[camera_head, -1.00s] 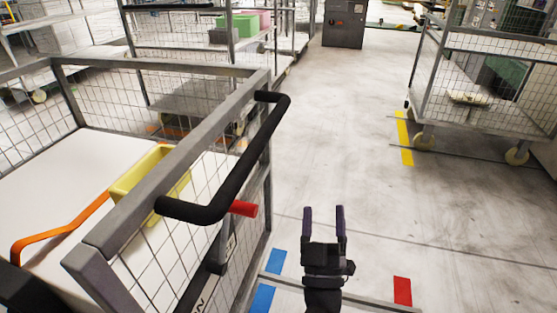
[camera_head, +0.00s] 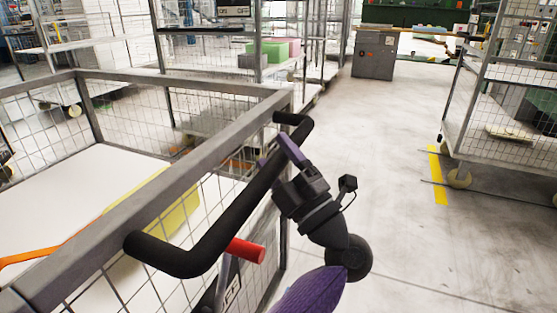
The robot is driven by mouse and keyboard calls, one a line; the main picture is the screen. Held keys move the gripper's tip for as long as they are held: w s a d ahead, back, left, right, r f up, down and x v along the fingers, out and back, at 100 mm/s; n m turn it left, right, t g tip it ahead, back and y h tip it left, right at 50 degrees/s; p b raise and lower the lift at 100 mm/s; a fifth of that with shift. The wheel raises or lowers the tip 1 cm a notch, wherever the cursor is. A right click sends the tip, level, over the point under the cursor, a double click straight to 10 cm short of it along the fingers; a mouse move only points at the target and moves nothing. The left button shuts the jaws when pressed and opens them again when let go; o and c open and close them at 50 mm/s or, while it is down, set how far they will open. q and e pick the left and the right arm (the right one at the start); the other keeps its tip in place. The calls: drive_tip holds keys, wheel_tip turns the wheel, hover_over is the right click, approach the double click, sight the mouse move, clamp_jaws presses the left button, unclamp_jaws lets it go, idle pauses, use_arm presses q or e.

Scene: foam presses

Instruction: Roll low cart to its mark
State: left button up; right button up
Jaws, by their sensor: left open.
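The low cart (camera_head: 200,160) has a grey frame, mesh sides and a white floor, and fills the left and lower left. Its black handle (camera_head: 236,212) juts out on the near right side, above a red-ended lever (camera_head: 246,250). My left gripper (camera_head: 277,158) is at the far part of the handle, with its purple fingers apart on either side of the bar. Whether they touch it I cannot tell. My right gripper is out of view. A yellow tape strip (camera_head: 437,175) lies on the floor at right; I cannot tell which mark belongs to this cart.
A yellow bin (camera_head: 180,215) and an orange strap-like piece (camera_head: 30,256) are in the cart. A tall mesh cart (camera_head: 470,100) stands at right. Shelving (camera_head: 262,50) with green and pink boxes is behind. A grey cabinet (camera_head: 374,54) stands farther back. The floor between is clear.

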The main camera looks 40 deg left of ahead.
use_arm(q)
drive_tip(key=shift+c, duration=0.2)
clamp_jaws()
drive_tip(key=shift+f, duration=0.1)
idle(1.0)
